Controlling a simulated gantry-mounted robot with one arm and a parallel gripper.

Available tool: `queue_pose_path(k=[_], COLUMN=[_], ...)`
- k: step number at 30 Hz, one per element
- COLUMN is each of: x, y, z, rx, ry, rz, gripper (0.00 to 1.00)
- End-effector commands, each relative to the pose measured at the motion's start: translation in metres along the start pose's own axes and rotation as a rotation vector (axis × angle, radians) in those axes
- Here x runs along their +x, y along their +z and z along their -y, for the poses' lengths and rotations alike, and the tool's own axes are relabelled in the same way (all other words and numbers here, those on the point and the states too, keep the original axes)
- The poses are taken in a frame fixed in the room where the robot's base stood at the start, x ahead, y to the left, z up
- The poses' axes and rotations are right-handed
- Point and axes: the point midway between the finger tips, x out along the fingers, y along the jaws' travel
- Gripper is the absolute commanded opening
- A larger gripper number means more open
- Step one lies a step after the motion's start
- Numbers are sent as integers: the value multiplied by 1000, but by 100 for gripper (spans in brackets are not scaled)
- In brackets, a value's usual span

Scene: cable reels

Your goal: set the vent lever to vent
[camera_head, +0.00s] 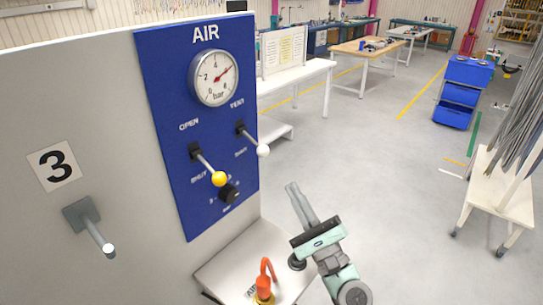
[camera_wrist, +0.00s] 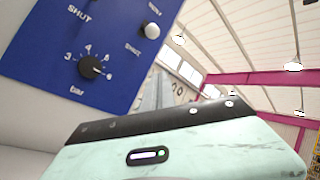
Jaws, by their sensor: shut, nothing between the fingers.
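The blue AIR panel (camera_head: 165,110) stands at the left. Its vent lever (camera_head: 249,138) has a white ball knob, with VENT printed above and SHUT below. The lever juts out from the panel; I cannot tell firmly which label it points to. The white knob (camera_wrist: 152,30) also shows at the top of the wrist view, near the SHUT print. My gripper (camera_head: 292,186) is shut and empty, to the lower right of the vent lever and apart from it. Its closed fingers (camera_wrist: 157,85) show in the wrist view, below the white knob.
A yellow-knobbed lever (camera_head: 219,179) sits left of the vent lever, with a black regulator dial (camera_head: 229,193) below. A gauge (camera_head: 214,78) is above. A peg (camera_head: 98,236) juts from the grey wall. An orange-handled item (camera_head: 266,280) stands on the low shelf.

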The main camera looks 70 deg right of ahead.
Motion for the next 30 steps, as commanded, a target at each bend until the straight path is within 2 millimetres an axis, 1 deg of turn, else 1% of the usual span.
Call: queue_pose_path(k=[5, 8, 12, 15, 22, 27, 30], x=[9, 24, 52, 70, 103, 96, 92], y=[1, 3, 3, 3, 1, 21, 29], z=[1, 1, 1, 1, 0, 2, 1], rx=[1, 0, -1, 0, 1, -1, 0], ry=[0, 2, 2, 4, 3, -2, -1], rz=[1, 3, 3, 3, 1, 0, -1], gripper=[0, 0, 0, 0, 0, 0, 0])
